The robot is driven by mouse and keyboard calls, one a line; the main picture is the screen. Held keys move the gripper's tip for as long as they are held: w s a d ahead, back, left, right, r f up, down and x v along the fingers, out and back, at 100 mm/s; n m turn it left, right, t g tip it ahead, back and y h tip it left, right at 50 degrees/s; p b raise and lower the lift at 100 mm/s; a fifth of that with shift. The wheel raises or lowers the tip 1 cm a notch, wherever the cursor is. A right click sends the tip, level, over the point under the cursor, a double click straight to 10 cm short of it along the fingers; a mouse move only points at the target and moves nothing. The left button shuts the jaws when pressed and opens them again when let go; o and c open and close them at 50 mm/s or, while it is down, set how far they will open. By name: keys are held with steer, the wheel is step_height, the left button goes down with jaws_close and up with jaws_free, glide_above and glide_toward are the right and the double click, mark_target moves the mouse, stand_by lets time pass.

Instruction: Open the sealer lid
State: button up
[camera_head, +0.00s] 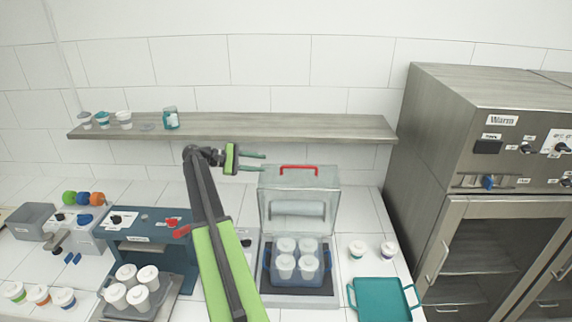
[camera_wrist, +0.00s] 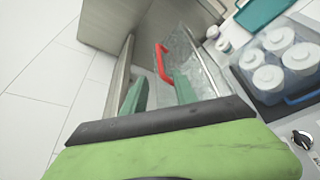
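The sealer's clear lid (camera_head: 300,200) stands raised at the back of the sealer base (camera_head: 297,299), tilted up and open. Its red handle (camera_head: 297,167) is on the top edge. My gripper (camera_head: 264,162) is just left of the handle at about its height, with two green fingers apart and nothing between them. In the wrist view my gripper (camera_wrist: 158,82) has the red handle (camera_wrist: 161,62) just beyond the fingertips, apart from them. The clear lid (camera_wrist: 195,55) lies to the right there. Several white lidded cups (camera_head: 286,246) sit in a blue tray on the base.
A wooden shelf (camera_head: 240,127) with cups and a jar runs behind my gripper. A steel warmer (camera_head: 440,130) stands right. A teal tray (camera_head: 382,300) and two small cups lie right of the sealer. A blue-grey machine (camera_head: 150,240) stands left.

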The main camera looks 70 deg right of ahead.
mark_target(294, 167)
steer(key=shift+d, duration=0.1)
steer(key=b+x, duration=0.4)
steer(key=x, duration=1.1)
steer(key=shift+s+d+f+b, duration=0.15)
steer(key=shift+d+f+b, duration=0.1)
steer(key=shift+b, duration=0.1)
steer(key=shift+s+d, duration=0.3)
steer(key=shift+s, duration=0.2)
jaws_close()
steer(key=shift+f, duration=0.1)
